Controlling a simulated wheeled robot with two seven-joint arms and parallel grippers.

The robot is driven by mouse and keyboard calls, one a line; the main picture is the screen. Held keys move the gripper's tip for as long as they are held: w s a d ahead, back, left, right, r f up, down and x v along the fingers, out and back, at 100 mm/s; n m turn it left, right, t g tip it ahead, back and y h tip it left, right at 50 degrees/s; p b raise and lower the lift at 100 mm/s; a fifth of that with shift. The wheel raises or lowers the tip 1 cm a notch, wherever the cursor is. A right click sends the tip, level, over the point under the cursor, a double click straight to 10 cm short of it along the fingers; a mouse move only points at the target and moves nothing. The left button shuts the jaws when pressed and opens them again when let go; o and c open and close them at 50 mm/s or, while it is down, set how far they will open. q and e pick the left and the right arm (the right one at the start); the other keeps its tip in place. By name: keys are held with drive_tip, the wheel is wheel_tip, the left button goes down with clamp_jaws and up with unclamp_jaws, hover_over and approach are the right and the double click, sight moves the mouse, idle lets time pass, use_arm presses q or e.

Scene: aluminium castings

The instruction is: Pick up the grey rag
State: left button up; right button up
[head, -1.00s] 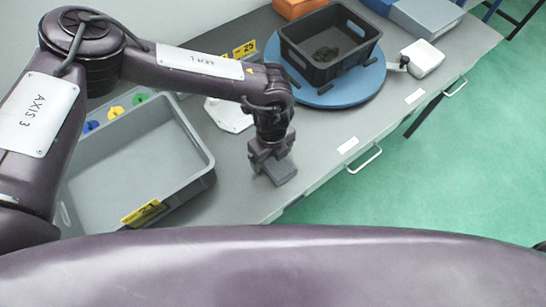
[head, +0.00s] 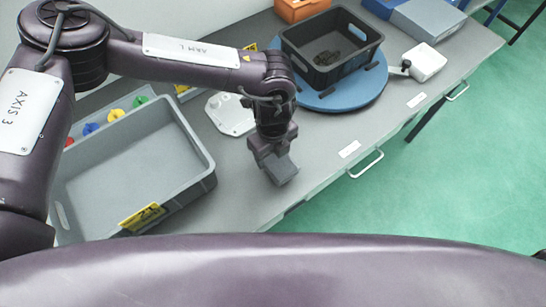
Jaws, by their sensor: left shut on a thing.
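The grey rag (head: 281,169) is a small, dark grey, block-like folded piece near the front edge of the grey bench. My left gripper (head: 273,152) is right above it, pointing down, with its jaws shut on the rag. I cannot tell whether the rag still touches the bench. My right gripper is not in view.
A grey bin (head: 199,186) with a yellow label stands left of the gripper. A black crate (head: 358,63) with dark pieces inside sits on a blue round turntable (head: 336,100) at the back right. A white plate (head: 231,113) lies behind the gripper. Bench drawer handles (head: 366,166) jut out at the front.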

sight(273, 155)
use_arm(q)
wheel_tip(273, 155, up, 17)
drive_tip(key=b, duration=0.3)
drive_tip(key=shift+f, duration=0.2)
